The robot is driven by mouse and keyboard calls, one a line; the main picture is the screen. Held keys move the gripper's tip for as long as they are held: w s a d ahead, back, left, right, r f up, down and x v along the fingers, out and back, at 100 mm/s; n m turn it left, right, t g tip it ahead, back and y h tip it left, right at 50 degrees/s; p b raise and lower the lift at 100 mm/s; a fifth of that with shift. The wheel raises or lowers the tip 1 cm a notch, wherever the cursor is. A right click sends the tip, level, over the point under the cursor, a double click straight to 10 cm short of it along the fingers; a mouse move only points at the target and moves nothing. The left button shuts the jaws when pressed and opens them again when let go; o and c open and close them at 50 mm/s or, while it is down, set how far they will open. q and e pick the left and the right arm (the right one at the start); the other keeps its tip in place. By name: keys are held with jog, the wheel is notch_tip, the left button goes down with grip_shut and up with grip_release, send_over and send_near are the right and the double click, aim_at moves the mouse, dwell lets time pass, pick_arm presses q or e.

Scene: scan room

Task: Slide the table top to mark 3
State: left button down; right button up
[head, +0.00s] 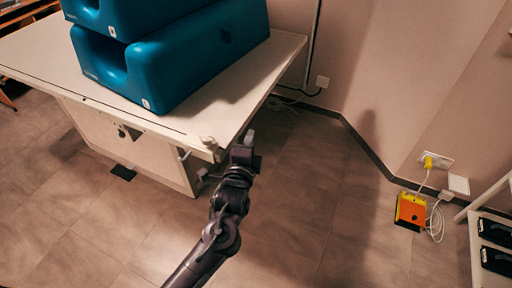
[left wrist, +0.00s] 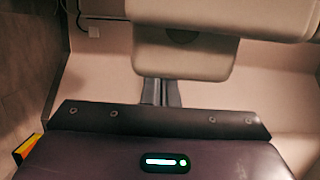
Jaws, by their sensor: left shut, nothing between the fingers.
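The pale table top (head: 40,50) stands at the upper left in the head view, with large blue cushions on it. A small pale fitting (head: 209,143) sits at its near right corner. My left gripper (head: 247,140) is just to the right of this corner, its fingers shut and empty. In the left wrist view the closed fingers (left wrist: 161,92) point at a pale rounded block (left wrist: 185,55) under a larger pale edge (left wrist: 230,12). I cannot tell whether they touch it. Mark 3 cannot be made out. My right gripper is not in view.
The blue cushions (head: 190,62) cover much of the table top. The white table base (head: 130,145) stands below it. An orange and yellow box (head: 410,211) with cables lies by the right wall, near a shelf (head: 478,240). The tiled floor (head: 310,190) between is clear.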

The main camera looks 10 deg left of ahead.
pick_arm(q)
jog(key=shift+w+a, duration=0.15)
jog(key=shift+a, duration=0.45)
